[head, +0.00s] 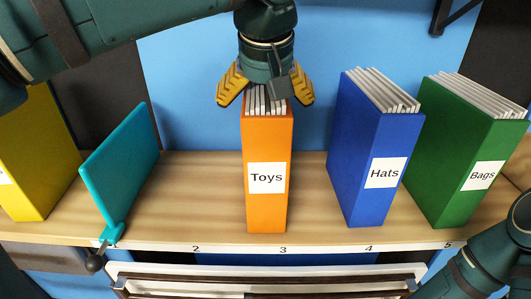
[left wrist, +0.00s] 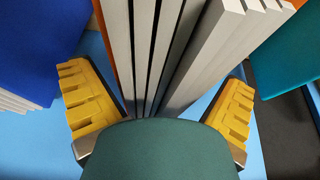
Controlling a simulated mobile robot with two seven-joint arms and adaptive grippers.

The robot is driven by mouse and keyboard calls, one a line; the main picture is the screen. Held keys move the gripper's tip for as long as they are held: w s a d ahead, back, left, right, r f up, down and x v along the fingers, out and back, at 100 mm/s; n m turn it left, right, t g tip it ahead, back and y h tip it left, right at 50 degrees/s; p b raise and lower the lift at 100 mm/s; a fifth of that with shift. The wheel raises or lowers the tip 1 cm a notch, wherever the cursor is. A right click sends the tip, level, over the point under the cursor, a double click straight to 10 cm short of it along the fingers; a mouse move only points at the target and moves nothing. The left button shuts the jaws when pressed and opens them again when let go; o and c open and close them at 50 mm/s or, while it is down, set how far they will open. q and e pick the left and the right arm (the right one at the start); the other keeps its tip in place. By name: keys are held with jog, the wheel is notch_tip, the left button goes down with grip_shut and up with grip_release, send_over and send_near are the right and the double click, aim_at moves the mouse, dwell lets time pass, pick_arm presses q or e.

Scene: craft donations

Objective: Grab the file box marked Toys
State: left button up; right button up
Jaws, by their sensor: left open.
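The orange file box marked Toys (head: 267,205) stands upright on the wooden shelf, above the number 3, with grey-white sheets showing at its top. My left gripper (head: 266,98) is directly above and behind its top edge, pointing down. Its yellow fingers are spread open, one on each side of the box. In the left wrist view, the sheets of the Toys box (left wrist: 150,50) lie between the open fingers of the left gripper (left wrist: 160,110), with a gap on both sides. My right gripper is not in view; only part of my right arm shows at the lower right.
The blue Hats box (head: 362,150) and green Bags box (head: 455,160) stand to the right. A teal bookend (head: 122,170) and a yellow box (head: 30,150) stand to the left. The shelf (head: 185,205) is bare on both sides of the Toys box.

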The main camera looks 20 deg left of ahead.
pick_arm(q)
jog(key=shift+w+f, duration=0.1)
jog(key=shift+f, duration=0.3)
jog(key=shift+f, duration=0.1)
jog(key=shift+c, duration=0.6)
jog(key=c, duration=1.1)
